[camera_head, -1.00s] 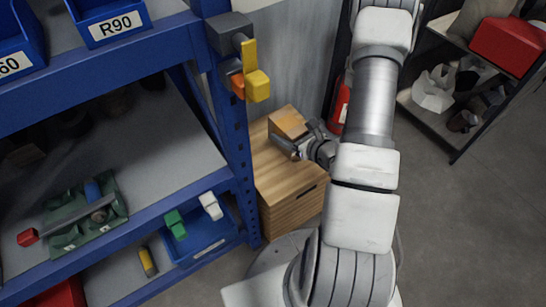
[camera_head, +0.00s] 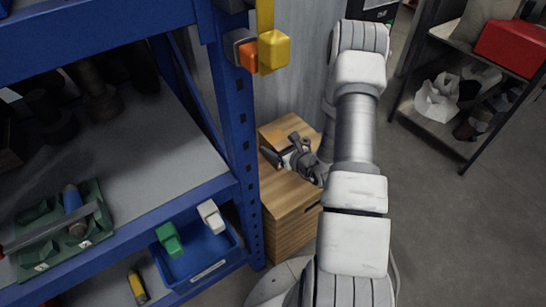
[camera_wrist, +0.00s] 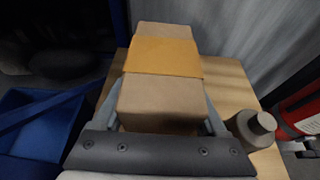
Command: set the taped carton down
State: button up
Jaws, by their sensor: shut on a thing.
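The taped carton (camera_wrist: 158,98) is a brown box with an orange-yellow tape band (camera_wrist: 165,57) across it. In the wrist view it lies lengthwise between the two fingers of my gripper (camera_wrist: 160,122), which is shut on its sides. Behind and below it is the light wooden top of a small cabinet (camera_wrist: 232,82). In the head view my gripper (camera_head: 284,158) is over that cabinet (camera_head: 290,222), beside the blue rack. The carton is mostly hidden there by the gripper. I cannot tell whether its underside touches the wood.
A dark grey bottle-like object (camera_wrist: 254,128) is close to the right finger, with a red cylinder (camera_wrist: 300,108) beyond it. The blue rack post (camera_head: 236,130) stands left of the cabinet, with a yellow block (camera_head: 273,52) on it. A blue bin (camera_head: 205,250) sits low on the rack.

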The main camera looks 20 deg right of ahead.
jog(key=shift+x, duration=1.05)
jog(key=shift+f+b, duration=0.3)
jog(key=shift+f, duration=0.1)
jog(key=shift+f+b, duration=0.8)
jog(key=shift+f, duration=0.9)
jog(key=shift+f, duration=0.1)
jog(key=shift+f, duration=0.2)
jog(key=o, duration=1.5)
jog(key=shift+r, duration=0.1)
